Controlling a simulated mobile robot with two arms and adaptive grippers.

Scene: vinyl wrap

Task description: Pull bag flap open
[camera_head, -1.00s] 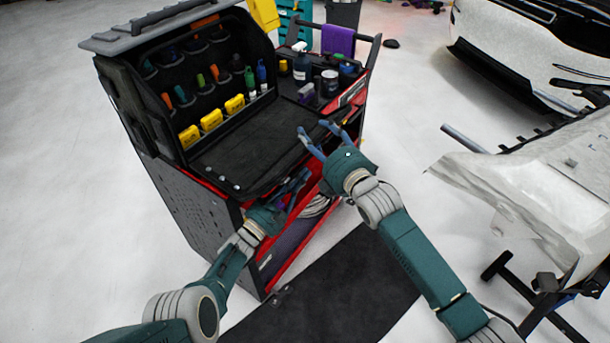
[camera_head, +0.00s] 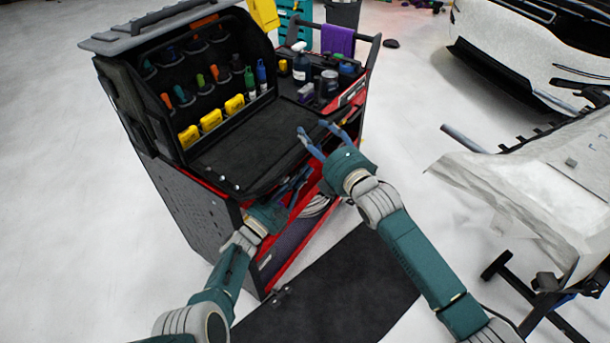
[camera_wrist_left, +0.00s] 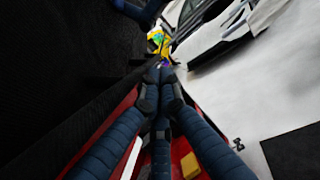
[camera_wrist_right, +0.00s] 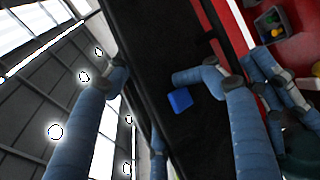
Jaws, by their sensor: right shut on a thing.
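The black tool bag (camera_head: 205,80) stands open on top of the cart. Its flat black flap (camera_head: 250,145) lies folded down toward the front. My right gripper (camera_head: 322,138) is at the flap's right front edge. In the right wrist view, my right gripper's blue fingers (camera_wrist_right: 165,85) sit on both sides of a dark panel (camera_wrist_right: 150,35), which looks like the flap, shut on it. My left gripper (camera_head: 300,180) is lower, just below the flap's front edge. In the left wrist view its fingers (camera_wrist_left: 160,80) come together with nothing seen between them, beside a black surface.
The red and black cart (camera_head: 195,215) carries bottles and jars (camera_head: 302,68) at its right rear. A purple cloth (camera_head: 338,40) hangs behind. A black mat (camera_head: 340,285) lies on the floor. A white car panel (camera_head: 540,185) on a stand is at the right.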

